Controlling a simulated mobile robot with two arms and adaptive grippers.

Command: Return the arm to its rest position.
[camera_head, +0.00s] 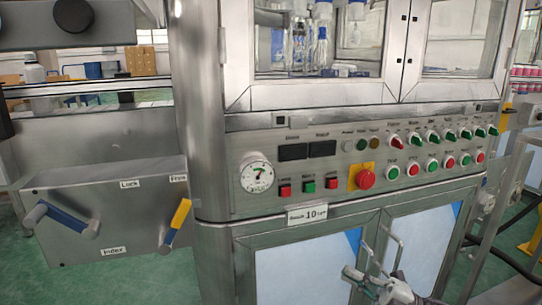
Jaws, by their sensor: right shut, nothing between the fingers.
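My right gripper (358,279) shows at the bottom edge, right of centre, in front of the lower cabinet doors of the steel machine (210,120). It is shut and empty. It is close to the metal door handles (397,250) in the picture; I cannot tell whether it touches them. Only the gripper and a bit of my right arm show. My left gripper is not in view.
The control panel has a gauge (257,177), a red emergency button (365,179) and several switches. At left, a steel box (110,215) carries a blue-handled lever (65,219) and a yellow-handled lever (178,219). Hoses and a frame stand at right. Green floor shows at lower left.

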